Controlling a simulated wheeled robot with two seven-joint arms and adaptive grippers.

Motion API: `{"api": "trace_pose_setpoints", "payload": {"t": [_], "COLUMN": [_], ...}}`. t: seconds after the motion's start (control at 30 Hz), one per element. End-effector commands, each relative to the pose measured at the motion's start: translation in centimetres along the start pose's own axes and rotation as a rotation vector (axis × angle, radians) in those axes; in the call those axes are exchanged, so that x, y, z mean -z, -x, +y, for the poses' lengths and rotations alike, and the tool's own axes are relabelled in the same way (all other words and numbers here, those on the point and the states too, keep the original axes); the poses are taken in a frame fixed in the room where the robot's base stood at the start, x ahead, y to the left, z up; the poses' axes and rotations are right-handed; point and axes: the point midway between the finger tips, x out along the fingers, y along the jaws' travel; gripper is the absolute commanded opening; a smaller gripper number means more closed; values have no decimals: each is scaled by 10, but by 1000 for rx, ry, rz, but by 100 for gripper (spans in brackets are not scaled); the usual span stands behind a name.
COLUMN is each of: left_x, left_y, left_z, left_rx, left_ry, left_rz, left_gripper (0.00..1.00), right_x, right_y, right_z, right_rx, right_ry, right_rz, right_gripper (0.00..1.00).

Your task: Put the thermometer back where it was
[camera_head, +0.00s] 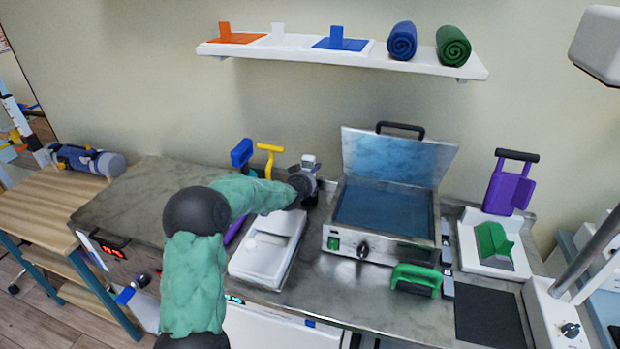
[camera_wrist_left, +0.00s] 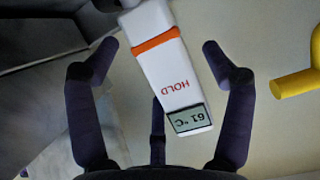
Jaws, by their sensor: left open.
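The thermometer (camera_wrist_left: 168,65) shows in the left wrist view as a white body with an orange band, the word HOLD and a small display reading 61 °C. It lies between the spread dark fingers of my left gripper (camera_wrist_left: 158,48), with gaps to both fingertips. My left gripper is open. In the head view the left gripper (camera_head: 308,172) is at the back of the counter, left of the open steel water bath (camera_head: 336,238). The arm and wrist largely hide the thermometer there. My right gripper is not in view.
A white device (camera_head: 262,262) lies under the left forearm. Yellow (camera_head: 268,152) and blue (camera_head: 241,153) handled items stand left of the gripper. A green handled item (camera_head: 416,280) is in front of the bath. The wall shelf (camera_head: 300,50) is above.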

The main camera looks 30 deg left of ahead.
Motion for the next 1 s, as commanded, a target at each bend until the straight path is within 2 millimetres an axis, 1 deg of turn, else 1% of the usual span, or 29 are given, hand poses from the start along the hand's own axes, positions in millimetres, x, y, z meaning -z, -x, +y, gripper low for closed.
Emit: {"api": "trace_pose_setpoints", "payload": {"t": [0.07, 0.17, 0.27, 0.6, 0.7, 0.8, 1.0], "left_x": [3, 3, 3, 3, 4, 3, 2], "left_y": [3, 13, 28, 85, 99, 110, 120], "left_z": [0, 0, 0, 0, -1, 0, 0], "left_rx": [0, 0, 0, 0, 1, 1, 0], "left_ry": [0, 0, -1, 0, 0, 0, -1], "left_rz": [0, 0, 0, 0, 1, 1, 0], "left_gripper": [82, 82, 82, 82, 82, 82, 82], "right_x": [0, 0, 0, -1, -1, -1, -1], "right_y": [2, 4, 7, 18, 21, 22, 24], "right_z": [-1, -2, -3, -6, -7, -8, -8], "right_rx": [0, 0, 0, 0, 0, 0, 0], "right_ry": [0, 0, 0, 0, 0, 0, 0], "right_rz": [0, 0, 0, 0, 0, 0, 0], "right_gripper": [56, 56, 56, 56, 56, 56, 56]}}
